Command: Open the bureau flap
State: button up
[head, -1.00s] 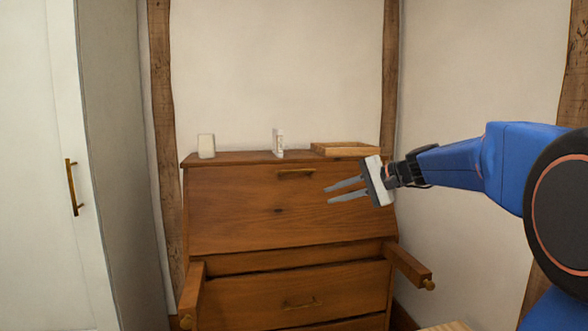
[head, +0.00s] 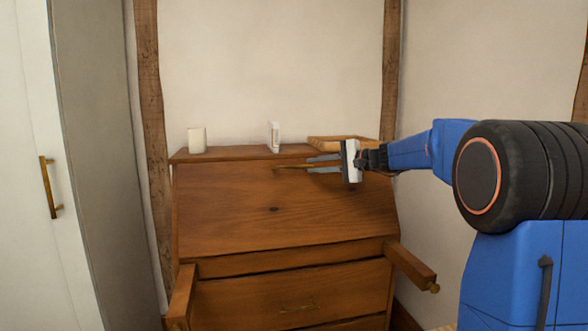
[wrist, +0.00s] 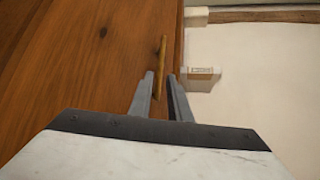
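The bureau flap (head: 270,215) is a slanted brown wooden panel, closed against the bureau; it also shows in the wrist view (wrist: 85,75). Its brass bar handle (head: 285,167) is near the top edge. My gripper (head: 311,164) reaches in from the right, with its fingertips at the handle's right end. In the wrist view the handle (wrist: 162,55) runs up from between the fingers of my gripper (wrist: 161,78). The fingers are apart, and I cannot tell whether they touch the handle.
Two wooden supports, left (head: 181,295) and right (head: 412,266), stick out below the flap. A white cup-like object (head: 197,140), a small white box (head: 273,137) and a wooden tray (head: 340,141) stand on top. A pale wardrobe (head: 92,150) is at left.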

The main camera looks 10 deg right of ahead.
aim_at(296, 167)
jog(key=x, duration=0.9)
jog(key=shift+a, duration=0.1)
jog(key=shift+s, duration=0.1)
grip_shut()
